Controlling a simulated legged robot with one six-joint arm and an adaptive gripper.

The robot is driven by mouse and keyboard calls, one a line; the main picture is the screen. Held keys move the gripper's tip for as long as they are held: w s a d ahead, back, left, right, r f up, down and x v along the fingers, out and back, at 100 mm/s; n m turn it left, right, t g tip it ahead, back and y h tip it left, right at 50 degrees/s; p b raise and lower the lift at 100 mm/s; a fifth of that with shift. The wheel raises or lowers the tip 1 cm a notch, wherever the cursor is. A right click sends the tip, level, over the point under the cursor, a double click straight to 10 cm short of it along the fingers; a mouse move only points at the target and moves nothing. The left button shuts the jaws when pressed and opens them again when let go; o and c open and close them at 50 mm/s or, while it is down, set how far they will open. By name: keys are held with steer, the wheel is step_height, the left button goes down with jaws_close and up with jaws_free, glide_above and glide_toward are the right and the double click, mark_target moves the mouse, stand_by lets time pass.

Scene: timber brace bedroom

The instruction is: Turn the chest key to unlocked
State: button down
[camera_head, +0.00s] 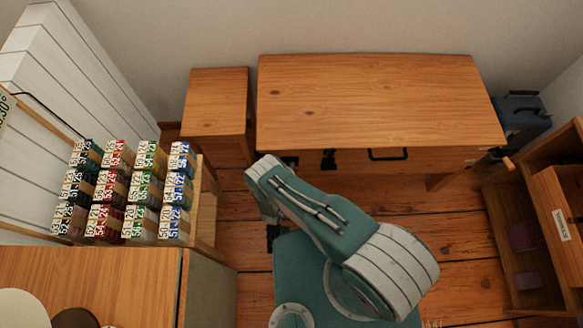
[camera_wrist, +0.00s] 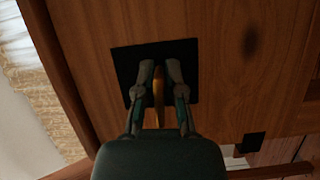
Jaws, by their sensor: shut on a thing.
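In the wrist view a brass-coloured key (camera_wrist: 158,90) stands in front of a square black plate (camera_wrist: 124,60) on a wooden front, which I take as the chest's (camera_wrist: 215,30). The key looks narrow and upright in the picture. My gripper (camera_wrist: 159,70) is shut on the key, one finger on each side. The fingers hide the key's sides, and where it enters the plate is not clear. I cannot tell from its pose whether it is locked or unlocked. In the head view my arm hides the gripper and key.
In the head view a wooden desk (camera_head: 370,95) and a lower wooden cabinet (camera_head: 216,95) stand along the back wall. A rack (camera_head: 205,215) of several coloured labelled items is at left. Open shelving (camera_head: 545,165) is at right. Plank floor (camera_head: 455,240) shows between.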

steer(key=m, duration=0.1)
steer(key=m+g, duration=0.1)
steer(key=m+y, duration=0.1)
steer(key=m, duration=0.1)
steer(key=shift+s+f+g, duration=0.1)
steer(key=shift+f+g, duration=0.15)
steer(key=shift+g, duration=0.05)
steer(key=m+y, duration=0.1)
steer(key=m, duration=0.1)
steer(key=m+y, duration=0.1)
steer(key=m, duration=0.1)
steer(key=shift+a+f+g+y, duration=0.1)
steer(key=shift+f+g+y, duration=0.05)
steer(key=shift+g+y, duration=0.2)
steer(key=m+y, duration=0.2)
steer(key=m, duration=0.1)
steer(key=shift+a+g, duration=0.2)
steer(key=shift+g, duration=0.05)
steer(key=shift+a+m+y, duration=0.1)
steer(key=shift+m+y, duration=0.45)
steer(key=shift+m, duration=0.25)
steer(key=shift+w+a, duration=0.1)
steer(key=shift+w, duration=0.15)
steer(key=c, duration=0.8)
jaws_free()
steer(key=shift+r, duration=0.2)
steer(key=shift+c, duration=0.2)
steer(key=shift+o, duration=0.3)
steer(key=shift+f, duration=0.1)
steer(key=shift+s, duration=0.1)
